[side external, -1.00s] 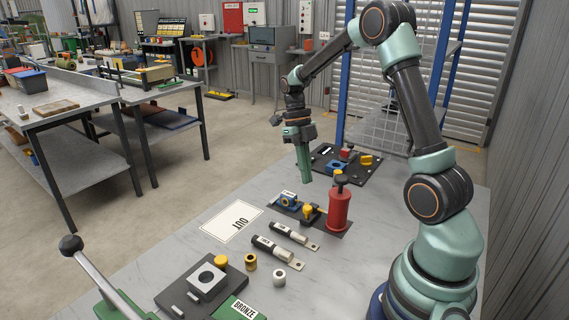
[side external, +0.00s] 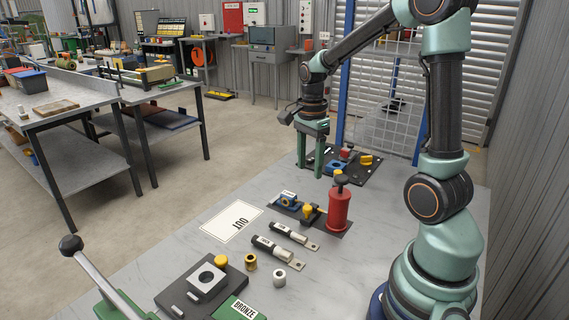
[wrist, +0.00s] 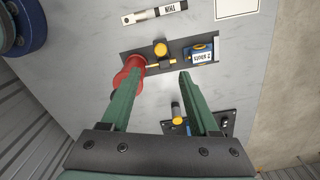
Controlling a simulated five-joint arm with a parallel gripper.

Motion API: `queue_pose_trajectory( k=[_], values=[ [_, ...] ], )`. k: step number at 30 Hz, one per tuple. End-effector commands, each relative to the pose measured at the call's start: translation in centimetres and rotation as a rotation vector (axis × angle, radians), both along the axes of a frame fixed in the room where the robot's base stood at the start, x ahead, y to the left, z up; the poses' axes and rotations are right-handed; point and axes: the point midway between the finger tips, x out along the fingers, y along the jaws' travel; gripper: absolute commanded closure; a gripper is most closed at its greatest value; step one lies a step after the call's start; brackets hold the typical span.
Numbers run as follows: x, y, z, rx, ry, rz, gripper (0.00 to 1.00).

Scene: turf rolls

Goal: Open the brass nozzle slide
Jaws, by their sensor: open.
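A yellow-knobbed fitting (side external: 308,212) stands beside a red cylinder (side external: 339,209) with a dark knob on a black plate.
A blue block (side external: 286,200) sits at the left of the same plate. A rear black plate (side external: 343,174) carries yellow, red and blue parts. Labelled lugs (side external: 277,251), a white OUT sheet (side external: 231,222) and a dark clamp plate (side external: 222,290) lie nearer. The bench between has free room.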

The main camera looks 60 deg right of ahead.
Motion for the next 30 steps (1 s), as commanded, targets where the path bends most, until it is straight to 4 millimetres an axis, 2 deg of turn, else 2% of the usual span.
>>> queue_pose_trajectory(
  k=[4,8,21,24,30],
  values=[
    [-0.1,0.0,-0.2,-0.005,-0.01,0.059,0.39],
    [-0.1,0.0,-1.4,-0.003,-0.009,0.062,0.39],
    [-0.2,0.1,-9.5,-0.002,-0.005,0.059,0.39],
    [-0.1,0.1,-10.7,-0.003,-0.008,0.059,0.39],
    [-0.1,0.0,-11.9,-0.004,-0.009,0.059,0.39]
  ],
)
